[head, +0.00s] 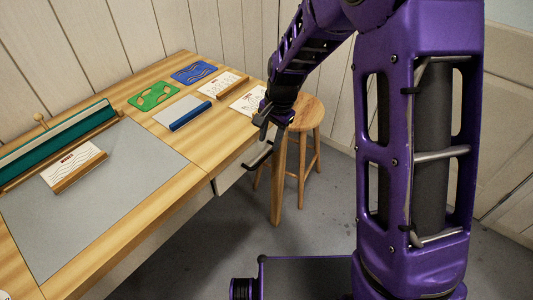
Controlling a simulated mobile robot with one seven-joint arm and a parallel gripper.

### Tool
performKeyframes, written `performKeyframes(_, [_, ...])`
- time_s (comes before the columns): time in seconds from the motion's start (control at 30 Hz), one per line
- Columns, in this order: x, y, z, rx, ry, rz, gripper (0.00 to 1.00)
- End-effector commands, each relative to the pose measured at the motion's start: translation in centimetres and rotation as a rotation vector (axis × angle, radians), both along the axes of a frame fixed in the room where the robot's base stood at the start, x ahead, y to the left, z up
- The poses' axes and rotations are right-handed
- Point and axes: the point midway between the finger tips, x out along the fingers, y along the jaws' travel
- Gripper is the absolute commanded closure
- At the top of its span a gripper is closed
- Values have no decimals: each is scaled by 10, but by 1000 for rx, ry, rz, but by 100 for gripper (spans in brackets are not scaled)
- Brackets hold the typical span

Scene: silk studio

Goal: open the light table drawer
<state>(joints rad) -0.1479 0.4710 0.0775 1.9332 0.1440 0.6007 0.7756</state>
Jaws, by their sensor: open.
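The light table (110,245) is a long wooden desk with a grey panel set into its top, on the left. A pale drawer front (229,178) shows under its front edge, and it looks closed. A dark bar handle (260,158) sticks out at the drawer's right part. My gripper (264,130) is open and empty, pointing down just above the handle and close to the table's edge. It appears apart from the handle, but the exact gap in depth is hard to tell. My arm hides part of the far right table end.
A wooden stool (308,112) stands right behind my gripper, near the drawer's right end. On the tabletop lie green (154,95) and blue (193,72) stencils, paper cards, a blue-handled squeegee (190,114) and a teal screen frame (60,143). The floor before the drawer is clear.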

Motion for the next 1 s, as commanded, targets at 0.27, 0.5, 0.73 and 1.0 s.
performKeyframes(0.27, [6, 8, -50, 1, 1, 1, 56])
performKeyframes(0.5, [8, 10, -63, 0, -2, 1, 56])
performKeyframes(0.73, [8, 10, -63, 0, -2, 1, 56])
performKeyframes(1.0, [8, 9, -62, 0, -2, 1, 100])
